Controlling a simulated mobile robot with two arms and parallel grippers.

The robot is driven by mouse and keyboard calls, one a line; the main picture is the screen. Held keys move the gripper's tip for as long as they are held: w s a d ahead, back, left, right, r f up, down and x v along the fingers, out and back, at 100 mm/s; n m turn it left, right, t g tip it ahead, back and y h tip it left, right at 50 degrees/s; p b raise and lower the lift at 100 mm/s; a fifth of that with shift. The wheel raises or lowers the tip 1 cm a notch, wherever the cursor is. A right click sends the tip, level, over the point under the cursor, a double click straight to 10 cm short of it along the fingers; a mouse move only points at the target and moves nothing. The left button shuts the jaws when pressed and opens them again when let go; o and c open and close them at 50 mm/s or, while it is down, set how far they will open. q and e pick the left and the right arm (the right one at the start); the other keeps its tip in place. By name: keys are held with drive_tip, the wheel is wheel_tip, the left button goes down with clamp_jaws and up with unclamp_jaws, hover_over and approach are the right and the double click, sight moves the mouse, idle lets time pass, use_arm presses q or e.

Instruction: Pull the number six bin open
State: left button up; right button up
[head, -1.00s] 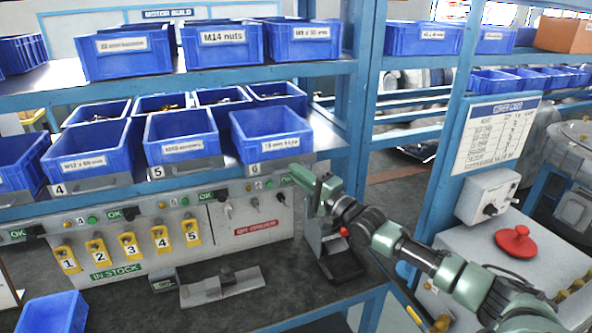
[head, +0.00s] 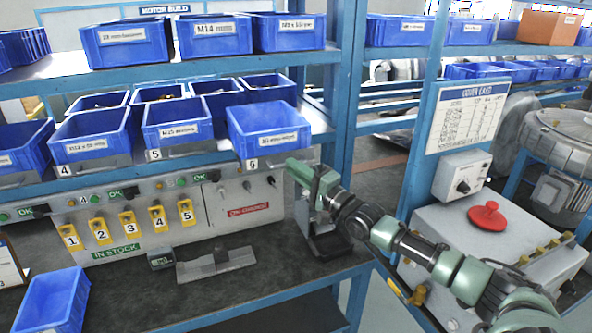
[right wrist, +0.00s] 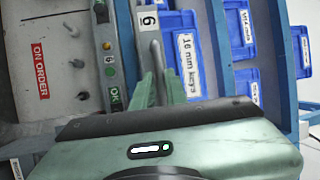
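The number six bin (head: 240,133) is a blue bin on the shelf in the head view, above a grey front strip with a "6" tag (head: 252,163). Its front stands a little further out than the bin beside it. In the right wrist view the bin (right wrist: 181,50) reads "16 mm keys". My right gripper (head: 292,163) is at the right end of that strip. In the right wrist view its green fingers (right wrist: 158,82) lie on both sides of a grey handle bar (right wrist: 155,52) and appear closed on it. My left gripper is not in view.
Bin five (head: 178,125) stands to the left of bin six. Below is a grey panel with yellow tags (head: 129,224) and switches. A loose blue bin (head: 50,300) and a grey metal fixture (head: 216,264) are on the bench. A blue post (head: 360,110) rises right of my gripper.

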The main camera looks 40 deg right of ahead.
drive_tip(key=shift+o, duration=1.1)
drive_tip(key=b+v, duration=0.1)
drive_tip(key=v, duration=0.6)
drive_tip(key=shift+s, duration=0.4)
drive_tip(key=shift+f, duration=0.1)
drive_tip(key=shift+d+f, duration=0.1)
